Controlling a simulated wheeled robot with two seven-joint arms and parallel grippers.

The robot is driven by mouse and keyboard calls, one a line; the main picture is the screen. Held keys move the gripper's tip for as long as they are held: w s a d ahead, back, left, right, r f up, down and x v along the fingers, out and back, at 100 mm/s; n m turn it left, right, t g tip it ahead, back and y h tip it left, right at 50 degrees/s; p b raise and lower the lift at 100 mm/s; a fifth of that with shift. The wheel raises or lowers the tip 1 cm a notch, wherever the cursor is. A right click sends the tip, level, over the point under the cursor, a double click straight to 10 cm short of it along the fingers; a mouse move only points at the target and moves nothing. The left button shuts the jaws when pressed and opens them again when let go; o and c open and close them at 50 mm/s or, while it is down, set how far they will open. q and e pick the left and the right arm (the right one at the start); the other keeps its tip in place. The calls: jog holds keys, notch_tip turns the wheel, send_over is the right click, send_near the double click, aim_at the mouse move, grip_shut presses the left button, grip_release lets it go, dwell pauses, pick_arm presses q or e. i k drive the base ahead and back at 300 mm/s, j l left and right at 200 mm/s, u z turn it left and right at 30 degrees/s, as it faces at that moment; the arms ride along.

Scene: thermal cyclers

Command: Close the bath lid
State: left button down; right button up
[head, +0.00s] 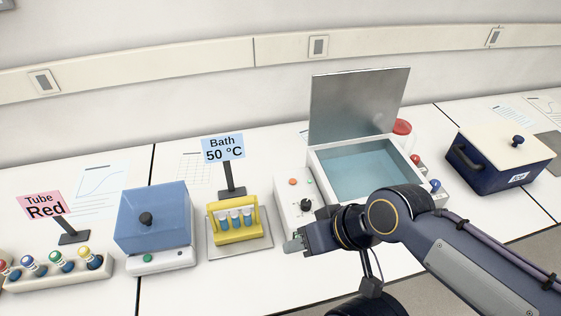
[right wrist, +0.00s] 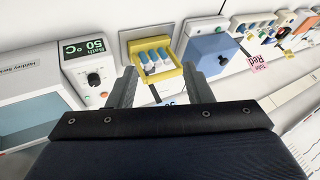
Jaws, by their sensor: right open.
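The white water bath (head: 294,200) stands right of centre in the head view, with blue water (head: 365,172) in its basin. Its grey metal lid (head: 358,105) stands open, nearly upright at the back edge. My right gripper (head: 292,243) is in front of the bath's left front corner, apart from the lid, its fingers pointing left. In the right wrist view my right gripper (right wrist: 160,78) is open and empty, with the yellow tube rack beyond the fingers. There the bath (right wrist: 92,75) shows at left with a 50 °C display, and its lid is out of view. My left gripper is not in view.
The yellow rack (head: 236,233) with capped tubes stands on a grey tray left of the bath, before a "Bath 50 °C" sign (head: 223,148). A blue-lidded device (head: 153,220) is farther left. A dark blue box (head: 500,160) stands at right.

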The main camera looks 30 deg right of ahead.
aim_at(348, 104)
jog(key=z, duration=1.7)
